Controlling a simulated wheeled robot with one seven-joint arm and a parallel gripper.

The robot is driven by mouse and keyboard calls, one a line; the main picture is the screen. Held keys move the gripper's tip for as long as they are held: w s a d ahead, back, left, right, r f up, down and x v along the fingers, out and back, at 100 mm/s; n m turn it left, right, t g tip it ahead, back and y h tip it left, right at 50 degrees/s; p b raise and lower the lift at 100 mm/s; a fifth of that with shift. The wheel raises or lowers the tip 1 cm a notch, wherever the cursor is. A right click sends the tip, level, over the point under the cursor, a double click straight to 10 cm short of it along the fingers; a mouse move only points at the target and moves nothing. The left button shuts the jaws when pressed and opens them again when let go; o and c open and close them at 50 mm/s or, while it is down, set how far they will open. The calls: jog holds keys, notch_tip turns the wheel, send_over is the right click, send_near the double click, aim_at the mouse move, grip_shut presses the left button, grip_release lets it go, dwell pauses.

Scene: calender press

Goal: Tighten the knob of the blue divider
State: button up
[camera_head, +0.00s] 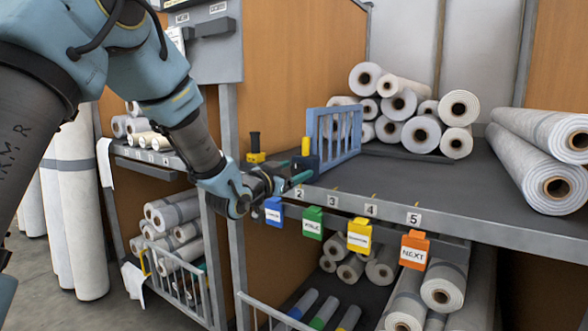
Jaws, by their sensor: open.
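The blue divider (343,135) is a slatted blue panel standing on the shelf near its left end. A dark clamp block (308,164) sits at its front edge, with an upright yellow knob (305,146) on top. My gripper (299,184) comes in from the left, just below and in front of the clamp block. Its teal fingers are open and point right, near the shelf's front edge. Nothing shows between them. I cannot tell whether a finger touches the block.
The grey shelf (460,205) carries a pile of white rolls (411,103) at the back and large rolls (550,150) on the right. Coloured tags, including an orange one (414,251), hang from its front rail.

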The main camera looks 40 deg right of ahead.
jog(key=shift+d, duration=0.15)
grip_shut()
dwell(0.6)
